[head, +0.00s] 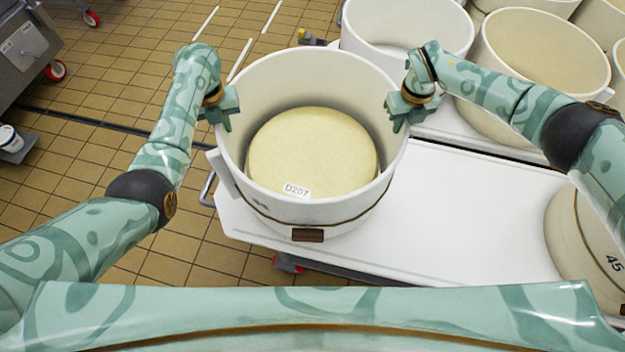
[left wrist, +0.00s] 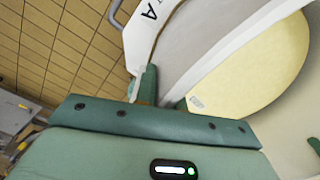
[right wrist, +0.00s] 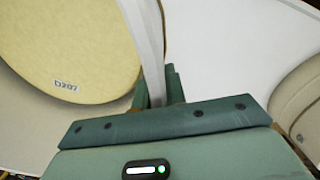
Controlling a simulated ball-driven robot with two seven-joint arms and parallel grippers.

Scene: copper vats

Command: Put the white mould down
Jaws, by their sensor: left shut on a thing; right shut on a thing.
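The white mould (head: 262,88) is a round, open-topped tub with a pale yellow cheese (head: 312,150) inside, labelled D207. It is upright over the left end of a white table top (head: 470,215); I cannot tell whether its base touches the top. My left gripper (head: 222,112) is shut on the mould's left rim, and the rim also shows in the left wrist view (left wrist: 185,45). My right gripper (head: 398,112) is shut on its right rim, seen as a pale wall in the right wrist view (right wrist: 152,45). The mould's underside is hidden.
Another mould, marked 45 (head: 590,235), stands at the table's right end. Several empty moulds, one white (head: 405,25) and one cream (head: 545,50), stand behind. The table's middle is bare. Tiled floor (head: 100,130) lies to the left, with a steel cart (head: 28,50).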

